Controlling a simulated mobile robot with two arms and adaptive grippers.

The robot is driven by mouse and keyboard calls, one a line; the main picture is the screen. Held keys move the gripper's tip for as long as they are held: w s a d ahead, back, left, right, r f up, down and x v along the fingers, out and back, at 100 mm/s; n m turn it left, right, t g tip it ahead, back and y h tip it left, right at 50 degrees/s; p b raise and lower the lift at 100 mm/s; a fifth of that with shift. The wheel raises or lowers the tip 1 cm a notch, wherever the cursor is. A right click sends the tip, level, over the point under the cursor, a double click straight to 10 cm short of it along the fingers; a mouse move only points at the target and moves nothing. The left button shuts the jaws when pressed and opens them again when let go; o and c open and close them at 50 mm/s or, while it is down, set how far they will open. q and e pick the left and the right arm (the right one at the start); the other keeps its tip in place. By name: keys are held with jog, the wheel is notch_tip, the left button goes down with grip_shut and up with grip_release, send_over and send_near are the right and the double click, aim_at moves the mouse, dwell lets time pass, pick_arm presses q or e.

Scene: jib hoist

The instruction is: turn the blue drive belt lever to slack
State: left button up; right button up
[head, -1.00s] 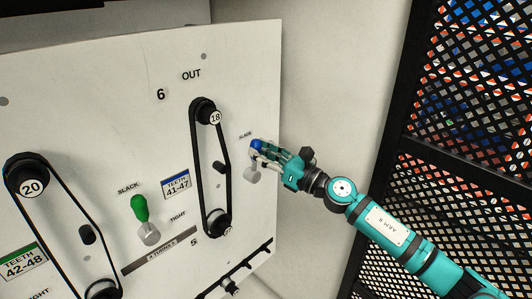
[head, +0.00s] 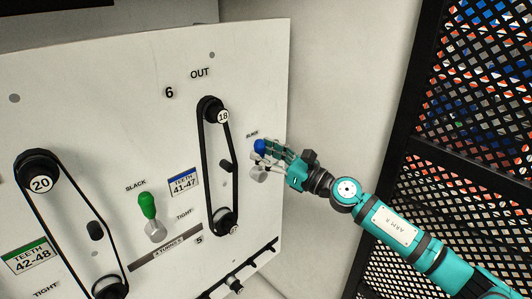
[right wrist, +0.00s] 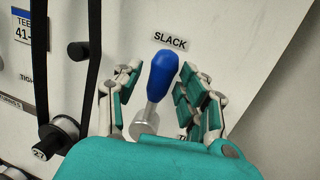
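The blue drive belt lever (head: 260,146) stands at the right edge of the white panel, its stem rising from a pale round pivot. In the right wrist view the blue knob (right wrist: 163,75) points up, leaning slightly right, just below the SLACK label (right wrist: 170,40). My right gripper (head: 272,155) is around the lever. In the right wrist view its fingers (right wrist: 160,98) are apart on both sides of the lever, with a clear gap on the left. The right finger is very near the knob; I cannot tell whether it touches. My left gripper is not in view.
A black belt (head: 205,165) on pulleys runs just left of the lever. A green lever (head: 148,205) and a larger belt loop with the 20 pulley (head: 40,183) are farther left. A black mesh cage wall (head: 470,120) stands to the right of my arm.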

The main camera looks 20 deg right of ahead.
dwell(0.3)
jog(key=v, duration=1.2)
